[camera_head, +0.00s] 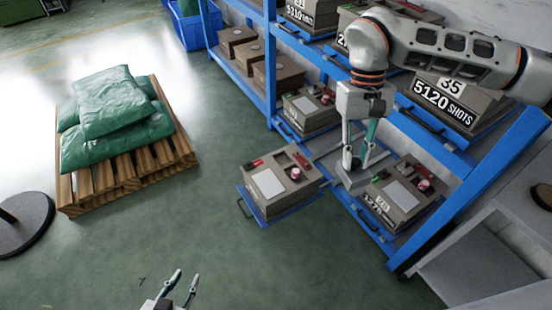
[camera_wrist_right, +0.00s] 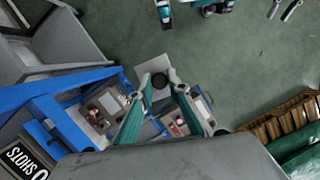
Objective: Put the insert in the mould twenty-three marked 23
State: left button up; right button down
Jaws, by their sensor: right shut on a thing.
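The insert appears as a grey block (camera_head: 354,179) under my right gripper (camera_head: 358,163). My right gripper is shut on it, and in the right wrist view the pale grey block (camera_wrist_right: 152,52) shows beyond the fingertips, with a dark round part between them. A brown-grey mould (camera_head: 398,194) with a small, hard-to-read label that seems to say 23 sits on the low shelf, right of the block. Its top has a pale plate and a red-pink part. I cannot tell whether the block touches anything. My left gripper (camera_head: 176,289) is open and empty over the floor.
Another mould (camera_head: 273,183) on a blue tray stands left of the held block, out from the rack. Blue rack posts (camera_head: 475,192) and shelves with more moulds surround my right arm. A pallet (camera_head: 124,178) with green sacks is at left. Open floor lies between.

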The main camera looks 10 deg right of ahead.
aim_at(282, 161)
jog(key=i+j, duration=0.3)
jog(key=j, duration=0.15)
jog(key=i+j, duration=0.6)
jog(key=j, duration=0.25)
